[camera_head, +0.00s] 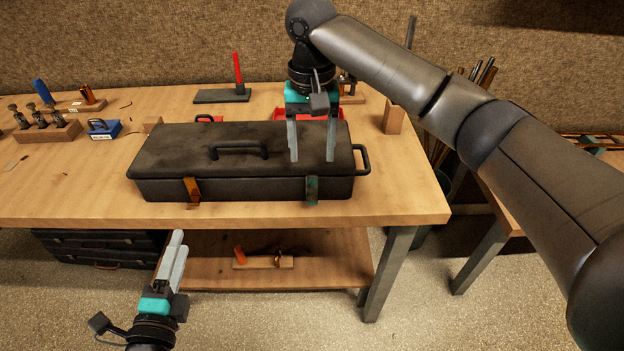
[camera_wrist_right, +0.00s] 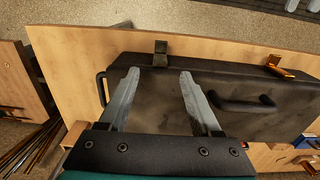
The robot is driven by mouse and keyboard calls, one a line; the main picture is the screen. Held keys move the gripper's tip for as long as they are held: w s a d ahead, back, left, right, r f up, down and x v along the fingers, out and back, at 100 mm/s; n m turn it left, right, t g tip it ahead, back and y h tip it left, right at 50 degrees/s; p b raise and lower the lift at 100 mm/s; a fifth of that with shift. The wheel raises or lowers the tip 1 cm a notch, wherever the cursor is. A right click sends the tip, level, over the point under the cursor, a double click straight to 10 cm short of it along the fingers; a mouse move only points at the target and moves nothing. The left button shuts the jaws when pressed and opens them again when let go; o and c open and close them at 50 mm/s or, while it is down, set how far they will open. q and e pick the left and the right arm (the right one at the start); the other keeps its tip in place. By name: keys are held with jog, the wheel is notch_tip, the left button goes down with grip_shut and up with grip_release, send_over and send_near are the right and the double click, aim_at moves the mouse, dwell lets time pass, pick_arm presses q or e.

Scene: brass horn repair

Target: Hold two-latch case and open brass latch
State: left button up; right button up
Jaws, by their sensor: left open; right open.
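The closed black two-latch case (camera_head: 250,150) lies on the workbench, with a handle on its lid and another on its right end. An orange-brown brass-looking latch (camera_head: 192,190) is at its front left, and a greenish, tarnished latch (camera_head: 312,190) at its front right. The wrist view shows the greenish latch (camera_wrist_right: 160,53) and the orange latch (camera_wrist_right: 278,66). My right gripper (camera_head: 312,158) is open and empty over the right part of the lid, fingers pointing down, behind the greenish latch. My left gripper (camera_head: 179,243) is open and empty in front of the bench edge, below the orange latch.
The workbench (camera_head: 400,208) has a clear strip before the case. Behind stand a red tray (camera_head: 283,114), a wooden block (camera_head: 393,117) and a dark base with a red upright (camera_head: 222,96). A blue padlock-like object (camera_head: 104,128) is left. A lower shelf (camera_head: 330,265) sits beneath.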

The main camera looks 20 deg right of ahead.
aim_at(312, 197)
notch_tip(312, 197, down, 12)
jog(key=shift+f, duration=0.25)
dwell(0.3)
grip_shut()
dwell(0.4)
dwell(0.9)
